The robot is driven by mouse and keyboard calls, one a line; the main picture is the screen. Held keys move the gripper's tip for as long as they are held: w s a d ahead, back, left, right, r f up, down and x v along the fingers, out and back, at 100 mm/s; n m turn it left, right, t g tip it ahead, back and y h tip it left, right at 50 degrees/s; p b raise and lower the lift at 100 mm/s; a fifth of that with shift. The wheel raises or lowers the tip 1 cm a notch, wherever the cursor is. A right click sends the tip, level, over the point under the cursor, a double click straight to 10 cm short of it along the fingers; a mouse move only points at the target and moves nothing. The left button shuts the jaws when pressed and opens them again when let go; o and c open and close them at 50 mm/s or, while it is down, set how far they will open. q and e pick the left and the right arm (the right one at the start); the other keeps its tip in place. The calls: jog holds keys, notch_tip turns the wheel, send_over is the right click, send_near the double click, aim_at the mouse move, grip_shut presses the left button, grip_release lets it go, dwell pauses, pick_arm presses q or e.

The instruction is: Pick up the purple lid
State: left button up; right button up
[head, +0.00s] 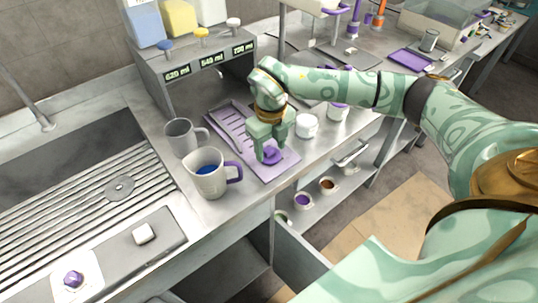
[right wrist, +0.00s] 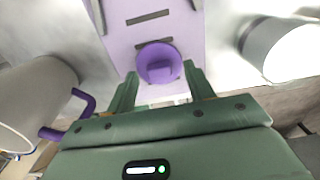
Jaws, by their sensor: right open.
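The purple lid (head: 271,157) is small and round. It lies on the light purple slotted tray (head: 279,169) on the counter. It also shows in the right wrist view (right wrist: 158,60), with a raised grip on top. My right gripper (head: 269,151) is directly over the lid, pointing down. In the right wrist view its two open fingers (right wrist: 160,78) stand one on each side of the lid's near edge. I cannot tell whether they touch it. My left gripper is not in view.
A mug with a purple handle and blue contents (head: 207,183) and a grey mug (head: 182,137) stand left of the tray. A white cup (head: 307,127) stands close on the right. A dispenser (head: 190,84) stands behind. A sink (head: 60,155) is at left.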

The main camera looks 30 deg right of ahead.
jog(key=shift+f, duration=0.3)
jog(key=c, duration=1)
jog(key=shift+r, duration=0.15)
jog(key=shift+c, duration=0.2)
